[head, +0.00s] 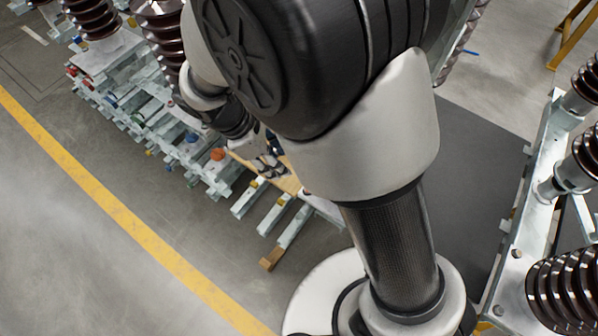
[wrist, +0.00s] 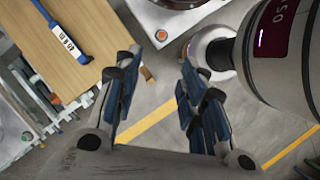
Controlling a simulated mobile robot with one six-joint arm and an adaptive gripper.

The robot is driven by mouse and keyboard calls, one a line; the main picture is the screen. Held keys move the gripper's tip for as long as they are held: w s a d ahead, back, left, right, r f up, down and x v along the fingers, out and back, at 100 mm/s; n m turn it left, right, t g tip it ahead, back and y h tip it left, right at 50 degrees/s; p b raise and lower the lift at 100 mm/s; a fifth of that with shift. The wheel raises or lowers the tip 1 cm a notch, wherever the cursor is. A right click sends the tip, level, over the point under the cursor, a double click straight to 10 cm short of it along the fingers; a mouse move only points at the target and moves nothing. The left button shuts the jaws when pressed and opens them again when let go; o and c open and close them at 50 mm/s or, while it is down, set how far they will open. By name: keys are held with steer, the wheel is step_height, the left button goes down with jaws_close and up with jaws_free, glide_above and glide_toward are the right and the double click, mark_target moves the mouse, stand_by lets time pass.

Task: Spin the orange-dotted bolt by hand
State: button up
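An orange-marked bolt (head: 217,154) shows in the head view at the end of a grey metal frame bar, just left of my gripper. In the wrist view, a small orange-red spot (wrist: 161,35) on a pale metal plate lies beyond the fingertips; it looks like the same bolt, but its shape is too small to tell. My gripper (wrist: 160,75) has its two blue-padded fingers spread apart with nothing between them. In the head view my gripper (head: 268,165) is partly hidden by my own arm. It is apart from the bolt.
Stacked metal frames (head: 135,105) with brown ribbed insulators (head: 95,15) stand at the left, with other coloured dots. More insulators stand at right. Clear floor (head: 60,220) with a yellow line lies at lower left.

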mark_target(303, 192)
steer(key=b+x, duration=0.5)
steer(key=x, duration=1.1)
steer(key=shift+s+f, duration=0.1)
steer(key=shift+f, duration=0.15)
steer(key=shift+c, duration=0.3)
jaws_close()
